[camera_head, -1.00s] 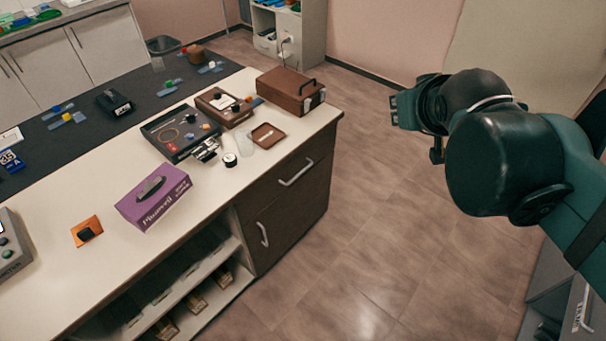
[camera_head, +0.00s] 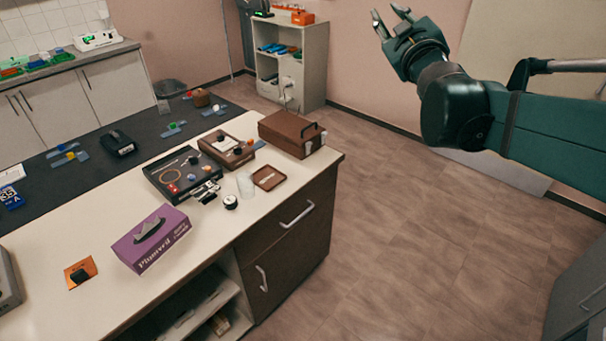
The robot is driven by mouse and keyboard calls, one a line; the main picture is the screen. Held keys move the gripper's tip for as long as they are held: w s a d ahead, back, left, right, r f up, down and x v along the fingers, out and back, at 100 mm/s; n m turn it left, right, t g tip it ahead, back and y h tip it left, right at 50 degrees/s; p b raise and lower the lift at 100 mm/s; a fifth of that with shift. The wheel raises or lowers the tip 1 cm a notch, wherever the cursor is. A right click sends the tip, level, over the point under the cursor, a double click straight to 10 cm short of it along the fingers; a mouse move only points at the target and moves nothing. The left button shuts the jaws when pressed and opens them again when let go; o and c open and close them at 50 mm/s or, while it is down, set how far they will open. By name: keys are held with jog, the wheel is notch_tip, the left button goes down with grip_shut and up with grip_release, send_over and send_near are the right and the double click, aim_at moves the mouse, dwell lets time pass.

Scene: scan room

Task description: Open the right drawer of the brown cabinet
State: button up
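The brown cabinet (camera_head: 322,228) is built in under the right end of the pale worktop. Its upper drawer (camera_head: 277,229) is closed and has a silver bar handle (camera_head: 297,215). Below it is a closed brown door (camera_head: 283,277) with an upright silver handle (camera_head: 262,279). My gripper (camera_head: 391,15) is at the upper right, raised in the air and well apart from the cabinet. Its fingers are spread and nothing is between them.
The worktop (camera_head: 105,292) carries a purple tissue box (camera_head: 152,241), a brown case (camera_head: 290,134), a small brown tray (camera_head: 268,178) and a black kit box (camera_head: 181,171). The floor (camera_head: 400,260) before the cabinet is clear. A grey cabinet (camera_head: 580,300) stands at the lower right.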

jog(key=w+a+n+g+y, duration=0.1)
jog(key=w+a+n+y, duration=0.5)
jog(key=a+n+y, duration=0.35)
jog(key=a+f+n+g+y+b, duration=0.1)
jog(key=a+f+n+g+y, duration=0.55)
jog(key=f+n+g, duration=0.35)
jog(key=s+d+f+n+g, duration=0.1)
jog(key=f+n+g, duration=0.1)
jog(key=f, duration=1.8)
jog(key=s+d+f+n+g, duration=0.1)
jog(key=f+g, duration=0.3)
jog(key=f, duration=1.6)
jog(key=s+d+f+n+g, duration=0.1)
jog(key=s+f+n+g, duration=0.2)
jog(key=f, duration=1.7)
jog(key=shift+f+h+b, duration=0.2)
jog(key=shift+h+b, duration=0.1)
jog(key=shift+b, duration=0.1)
jog(key=shift+s, duration=0.1)
jog(key=a+f+b, duration=0.1)
jog(key=a+b, duration=0.1)
jog(key=a, duration=0.5)
jog(key=shift+a, duration=0.3)
